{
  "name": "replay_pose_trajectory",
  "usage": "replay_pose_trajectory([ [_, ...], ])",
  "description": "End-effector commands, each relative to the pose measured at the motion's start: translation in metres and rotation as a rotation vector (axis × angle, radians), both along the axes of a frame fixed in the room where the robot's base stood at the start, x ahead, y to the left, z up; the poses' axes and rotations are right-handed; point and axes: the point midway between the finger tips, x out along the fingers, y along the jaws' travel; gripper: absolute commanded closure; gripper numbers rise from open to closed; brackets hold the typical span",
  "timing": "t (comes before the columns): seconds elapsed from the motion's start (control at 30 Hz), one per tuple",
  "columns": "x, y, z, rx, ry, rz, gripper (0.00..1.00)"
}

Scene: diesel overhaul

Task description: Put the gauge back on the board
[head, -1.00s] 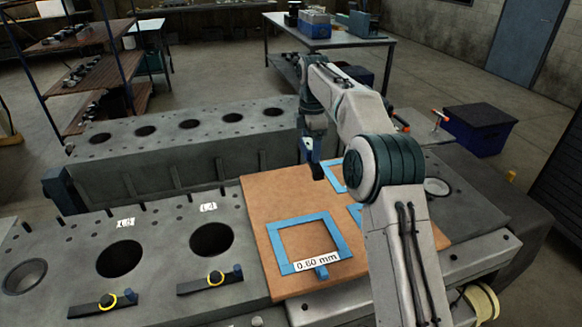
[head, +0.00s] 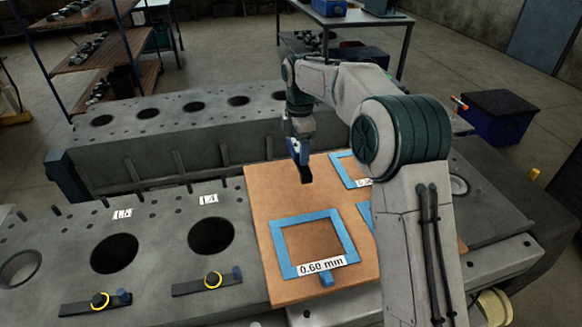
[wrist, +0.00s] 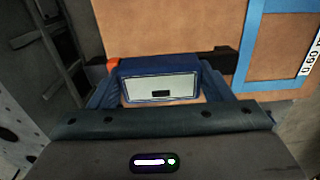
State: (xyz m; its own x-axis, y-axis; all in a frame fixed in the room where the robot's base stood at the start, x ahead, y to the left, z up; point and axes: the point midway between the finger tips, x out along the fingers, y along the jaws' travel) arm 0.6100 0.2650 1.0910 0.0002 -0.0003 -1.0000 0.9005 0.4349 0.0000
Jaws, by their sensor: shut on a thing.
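My gripper (head: 304,172) hangs over the back-left part of the brown board (head: 262,215), pointing down. In the wrist view it (wrist: 160,92) is shut on a blue thing with a pale display panel, which I take for the gauge (wrist: 160,88). Dark bars stick out to both sides behind it, with an orange tip at the left. How far it is above the board is hard to tell. Other outlines are partly hidden by my arm.
The engine deck (head: 160,218) with large bores lies left of the board. A second grey block (head: 210,130) stands behind. A blue box (head: 500,115) is on the floor at right.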

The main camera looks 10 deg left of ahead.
Motion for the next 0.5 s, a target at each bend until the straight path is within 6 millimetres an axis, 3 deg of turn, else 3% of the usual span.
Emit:
replay_pose_trajectory([
  [0.2, -0.023, 0.016, -0.015, 0.0, 0.0, 0.001, 0.66],
  [0.33, -0.025, 0.018, -0.022, 0.0, 0.0, 0.0, 0.66],
  [0.5, -0.025, 0.017, -0.047, -0.001, 0.003, 0.0, 0.66],
])
